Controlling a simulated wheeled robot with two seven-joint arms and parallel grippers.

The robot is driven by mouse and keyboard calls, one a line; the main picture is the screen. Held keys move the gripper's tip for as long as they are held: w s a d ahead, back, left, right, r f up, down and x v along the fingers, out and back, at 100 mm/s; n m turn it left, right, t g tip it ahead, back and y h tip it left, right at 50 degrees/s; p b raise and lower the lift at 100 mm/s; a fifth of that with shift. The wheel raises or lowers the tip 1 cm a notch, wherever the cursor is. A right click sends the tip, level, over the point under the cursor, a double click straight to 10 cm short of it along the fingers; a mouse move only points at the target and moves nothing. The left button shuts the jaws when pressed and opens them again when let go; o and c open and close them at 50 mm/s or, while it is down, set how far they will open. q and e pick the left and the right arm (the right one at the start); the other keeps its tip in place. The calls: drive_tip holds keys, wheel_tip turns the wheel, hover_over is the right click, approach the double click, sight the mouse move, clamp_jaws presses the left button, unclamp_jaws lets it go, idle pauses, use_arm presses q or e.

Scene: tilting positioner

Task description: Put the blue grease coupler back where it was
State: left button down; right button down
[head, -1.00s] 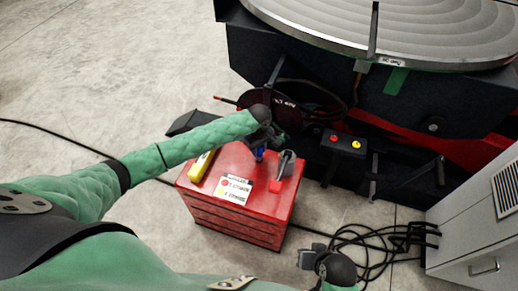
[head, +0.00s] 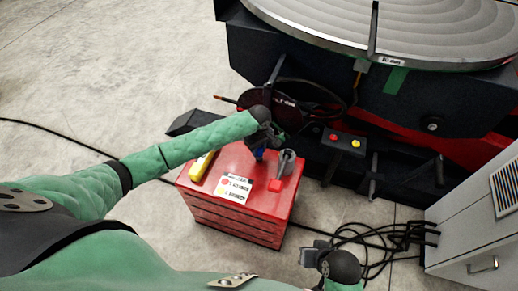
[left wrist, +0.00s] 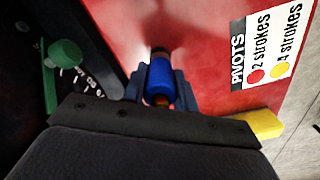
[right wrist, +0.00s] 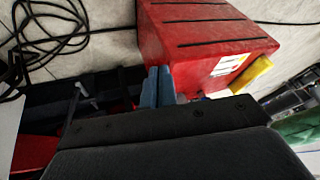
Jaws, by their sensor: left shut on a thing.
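The blue grease coupler (left wrist: 160,88) is between the fingers of my left gripper (left wrist: 161,84), which is shut on it. In the left wrist view it has a dark far end and a brassy near end. In the head view the coupler (head: 259,153) shows as a small blue patch under my left gripper (head: 263,146), over the back part of the red cabinet's top (head: 215,180). I cannot tell whether it touches the top. My right gripper (head: 309,257) is empty, low in front of the cabinet. Its fingers look together in the right wrist view (right wrist: 157,86).
On the cabinet are a yellow object (head: 203,163), a white PIVOTS card (head: 234,189) and a grey-and-red tool (head: 286,164) right of the coupler. Behind stand a dark control box (head: 343,143) and the positioner's round table (head: 440,30). Black cables (head: 375,240) lie at right.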

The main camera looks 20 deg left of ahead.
drive_tip(key=shift+s+r, duration=0.2)
drive_tip(key=shift+r, duration=0.05)
use_arm(q)
drive_tip(key=shift+f, duration=0.15)
drive_tip(key=c, duration=1.1)
unclamp_jaws()
use_arm(e)
drive_tip(key=shift+w+d+r, duration=0.1)
drive_tip(key=shift+w+r, duration=0.1)
drive_tip(key=shift+r, duration=0.3)
drive_tip(key=shift+w+f, duration=0.1)
use_arm(q)
drive_tip(key=shift+r+b, duration=0.5)
wheel_tip(320, 180, up, 12)
drive_tip(key=shift+r, duration=0.1)
use_arm(e)
drive_tip(key=f, duration=0.4)
drive_tip(key=shift+w+a+f, duration=0.1)
drive_tip(key=shift+a, duration=0.2)
drive_tip(key=shift+w+d+t, duration=0.1)
drive_tip(key=shift+t, duration=0.2)
